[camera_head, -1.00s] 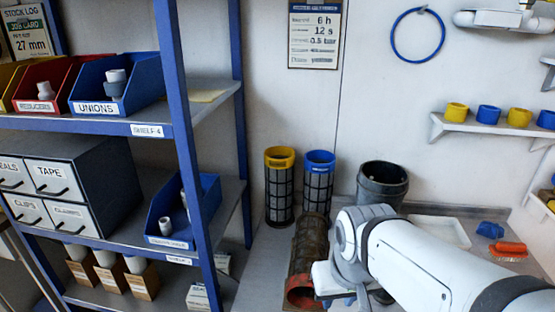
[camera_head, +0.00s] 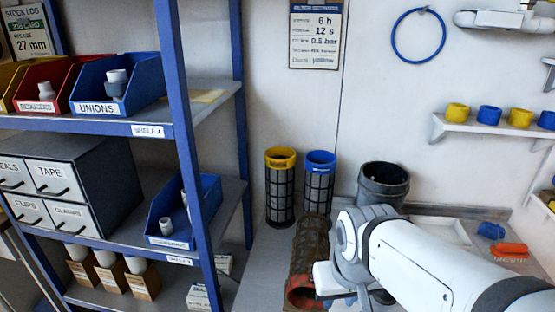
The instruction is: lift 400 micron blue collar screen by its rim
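The screen with the blue collar (camera_head: 319,182) stands upright on the grey surface against the wall. Its body is a dark mesh cylinder and its label is too small to read. A similar screen with a yellow collar (camera_head: 280,186) stands just left of it. A brown, dirty screen with a red collar (camera_head: 303,262) lies in front of both. My white arm (camera_head: 420,262) reaches in from the lower right, in front of the blue-collar screen and to its right. The fingertips of my gripper cannot be made out, so its opening is unclear.
A dark bucket (camera_head: 382,184) stands right of the blue-collar screen. A blue-posted shelf (camera_head: 186,150) with bins fills the left side. A white tray (camera_head: 447,231), a blue piece (camera_head: 490,231) and an orange brush (camera_head: 510,250) lie at right. A wall shelf (camera_head: 490,127) holds yellow and blue rings.

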